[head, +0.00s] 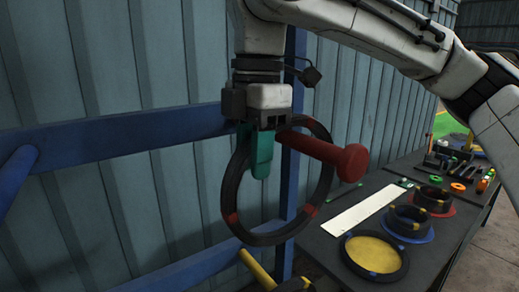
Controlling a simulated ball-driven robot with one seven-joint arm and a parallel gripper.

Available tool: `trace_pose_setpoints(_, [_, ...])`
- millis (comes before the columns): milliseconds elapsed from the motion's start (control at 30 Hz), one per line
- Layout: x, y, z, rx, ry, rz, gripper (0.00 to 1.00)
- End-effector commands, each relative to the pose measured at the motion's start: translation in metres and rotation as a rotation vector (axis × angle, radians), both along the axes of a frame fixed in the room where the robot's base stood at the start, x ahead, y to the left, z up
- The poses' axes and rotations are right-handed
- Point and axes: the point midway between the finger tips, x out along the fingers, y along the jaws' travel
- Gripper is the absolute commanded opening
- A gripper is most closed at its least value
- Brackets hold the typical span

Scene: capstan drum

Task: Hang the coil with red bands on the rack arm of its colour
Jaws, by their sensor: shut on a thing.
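The black coil with red bands (231,218) hangs upright from my gripper (262,165), whose teal fingers are shut on its upper part. The red rack arm (322,151) sticks out from the blue upright and ends in a wide round red head. The arm shows inside the coil's opening and its head passes in front of the coil's right side, so it appears to run through the coil. The coil's top edge is partly hidden by my gripper; I cannot tell whether the coil touches the arm.
A yellow rack arm (258,268) is lower down, with a dark object beside it at the bottom edge. The dark table (325,245) at right bears a white strip (365,210), several coils on coloured discs, and small items farther back. A blue rail (130,138) runs left.

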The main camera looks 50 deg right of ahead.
Motion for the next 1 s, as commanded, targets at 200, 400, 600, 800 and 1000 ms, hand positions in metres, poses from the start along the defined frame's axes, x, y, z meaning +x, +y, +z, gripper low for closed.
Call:
trace_pose_setpoints(200, [0.0011, 0.0001, 0.0004, -0.002, -0.003, 0.000, 0.00])
trace_pose_setpoints(400, [0.0009, 0.0000, 0.0002, -0.002, -0.003, 0.000, 0.00])
trace_pose_setpoints(600, [0.0007, 0.0004, -0.0026, -0.001, -0.002, 0.002, 0.00])
trace_pose_setpoints(800, [0.0008, 0.0003, -0.0059, -0.001, -0.002, 0.000, 0.00])
trace_pose_setpoints(1000, [0.0005, 0.0003, -0.0072, 0.000, 0.000, -0.001, 0.29])
